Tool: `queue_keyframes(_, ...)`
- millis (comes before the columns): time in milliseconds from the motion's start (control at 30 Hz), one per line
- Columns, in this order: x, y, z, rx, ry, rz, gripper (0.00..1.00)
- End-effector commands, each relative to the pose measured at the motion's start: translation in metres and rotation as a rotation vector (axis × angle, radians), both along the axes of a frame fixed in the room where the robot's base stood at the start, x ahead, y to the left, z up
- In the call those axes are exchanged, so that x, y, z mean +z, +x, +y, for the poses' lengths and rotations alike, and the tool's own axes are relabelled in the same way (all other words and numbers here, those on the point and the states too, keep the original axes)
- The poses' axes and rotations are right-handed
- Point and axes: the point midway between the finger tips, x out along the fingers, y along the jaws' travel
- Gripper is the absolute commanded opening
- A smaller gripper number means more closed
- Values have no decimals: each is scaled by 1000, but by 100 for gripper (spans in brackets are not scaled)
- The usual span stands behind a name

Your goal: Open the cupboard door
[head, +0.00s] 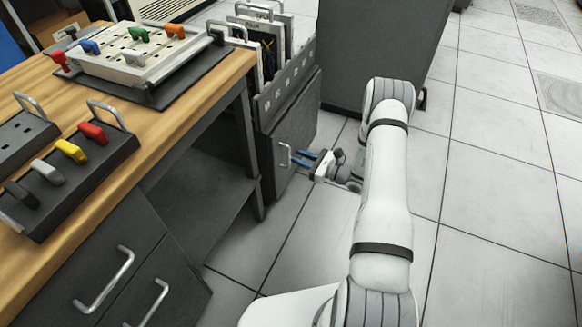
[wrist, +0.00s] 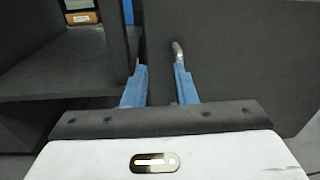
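The cupboard door (head: 300,130) is a dark grey panel on the low cabinet beyond the desk, and it looks shut. Its metal handle (head: 285,155) is a small upright bar. My gripper (head: 304,158) is just to the right of the handle, with its blue fingers pointing at it. In the wrist view my gripper (wrist: 160,72) is open, with a gap between the fingers. The handle (wrist: 177,50) shows there at the tip of the right finger, partly hidden by it. I cannot tell whether they touch. The door (wrist: 235,70) fills the right side of that view.
A wooden desk (head: 190,105) with peg boards stands at the left, with an open dark shelf space under it. Drawers with metal handles (head: 105,280) are at the lower left. A tall grey cabinet (head: 375,45) stands behind. The tiled floor at the right is clear.

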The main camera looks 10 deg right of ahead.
Motion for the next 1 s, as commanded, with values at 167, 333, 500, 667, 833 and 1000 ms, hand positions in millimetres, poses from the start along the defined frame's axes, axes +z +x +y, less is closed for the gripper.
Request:
queue_keyframes(167, -51, 1, -18, -108, 53, 24, 25)
queue_keyframes(333, -58, 10, -14, -128, 61, 26, 25)
queue_keyframes(500, -58, 30, 6, -124, 60, 25, 25)
queue_keyframes(667, -58, 48, 22, -125, 59, 26, 25)
queue_keyframes(833, -56, 58, 31, -126, 60, 26, 25)
queue_keyframes(1000, -55, 59, 33, -126, 61, 27, 25)
